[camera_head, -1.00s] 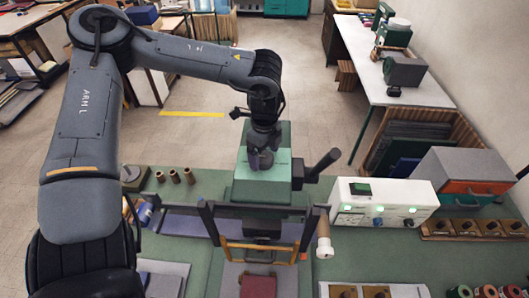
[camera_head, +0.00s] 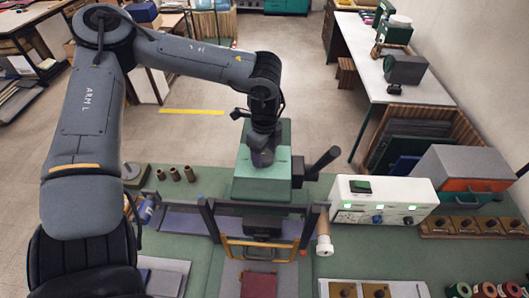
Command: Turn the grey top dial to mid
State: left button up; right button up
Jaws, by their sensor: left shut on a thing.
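The green press (camera_head: 249,188) stands at the middle of the bench, with a flat top. My left gripper (camera_head: 262,158) points down onto the top of the press and is shut. It covers the spot where the grey top dial sits, so the dial and its pointer are hidden behind the fingers. The grip appears to be on that dial. My right gripper is not in view.
A dark lever (camera_head: 322,163) sticks out right of the press. A white control box (camera_head: 383,201) with knobs stands further right. Several brass cylinders (camera_head: 175,174) stand left. A yellow-handled frame (camera_head: 260,246) is in front.

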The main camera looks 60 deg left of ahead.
pick_arm(q)
jog(key=m+b, duration=0.2)
jog(key=m, duration=0.1)
jog(key=shift+f, duration=0.1)
jog(key=m+b, duration=0.2)
jog(key=m, duration=0.2)
jog(key=shift+s+m, duration=0.1)
jog(key=shift+m, duration=0.3)
jog(key=m+b, duration=0.1)
jog(key=m, duration=0.9)
jog(key=shift+s, duration=0.1)
jog(key=shift+r, duration=0.2)
jog(key=o, duration=1.1)
jog(key=shift+c, duration=0.2)
